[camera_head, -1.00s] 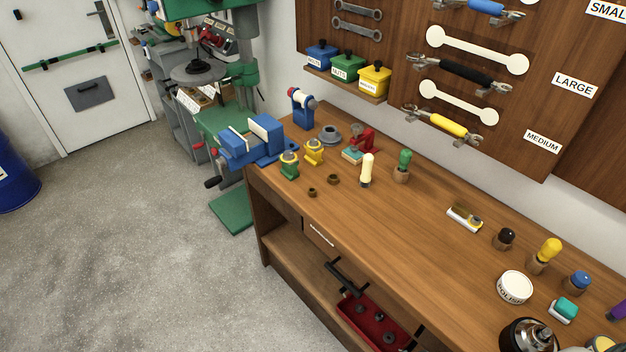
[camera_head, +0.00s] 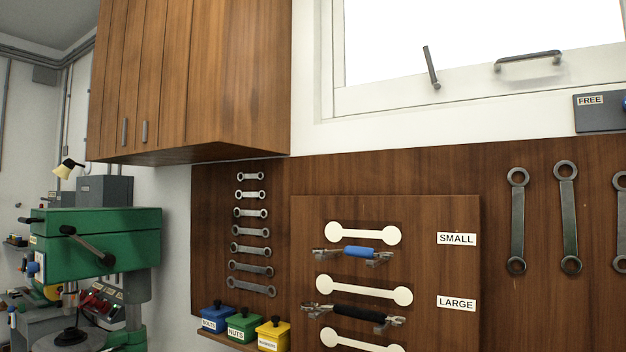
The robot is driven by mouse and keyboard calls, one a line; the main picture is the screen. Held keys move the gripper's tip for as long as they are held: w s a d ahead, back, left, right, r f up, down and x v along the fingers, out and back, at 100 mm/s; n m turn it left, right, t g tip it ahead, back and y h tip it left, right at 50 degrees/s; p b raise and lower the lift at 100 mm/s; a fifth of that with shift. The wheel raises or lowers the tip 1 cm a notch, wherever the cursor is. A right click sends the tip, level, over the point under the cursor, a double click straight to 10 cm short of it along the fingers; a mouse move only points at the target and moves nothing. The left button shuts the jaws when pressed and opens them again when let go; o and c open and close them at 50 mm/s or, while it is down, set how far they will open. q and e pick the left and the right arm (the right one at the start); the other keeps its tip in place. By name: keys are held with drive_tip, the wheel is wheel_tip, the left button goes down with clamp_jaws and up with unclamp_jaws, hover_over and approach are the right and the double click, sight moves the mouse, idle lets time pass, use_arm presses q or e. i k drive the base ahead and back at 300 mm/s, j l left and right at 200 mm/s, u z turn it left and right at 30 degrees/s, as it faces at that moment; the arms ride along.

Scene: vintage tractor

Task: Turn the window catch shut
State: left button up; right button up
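The white-framed window (camera_head: 480,40) is at the upper right, above the tool board. Its catch (camera_head: 431,68) is a dark slim lever on the bottom frame, standing nearly upright with its top leaning left and its pivot at the lower end. To its right, a dark horizontal handle bar (camera_head: 528,60) is fixed on the same frame. The window looks closed against its frame, but I cannot tell for certain. Neither of my grippers shows in this view.
A wooden cabinet (camera_head: 190,80) juts out left of the window. Below are the wrench board (camera_head: 460,270) with tools, and blue, green (camera_head: 243,323) and yellow bins on a small shelf. A grey box labelled FREE (camera_head: 600,112) is at the right edge. A green drill press (camera_head: 95,245) stands left.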

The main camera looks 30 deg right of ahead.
sight(436, 83)
drive_tip(key=k+z, duration=0.1)
drive_tip(key=z, duration=1.5)
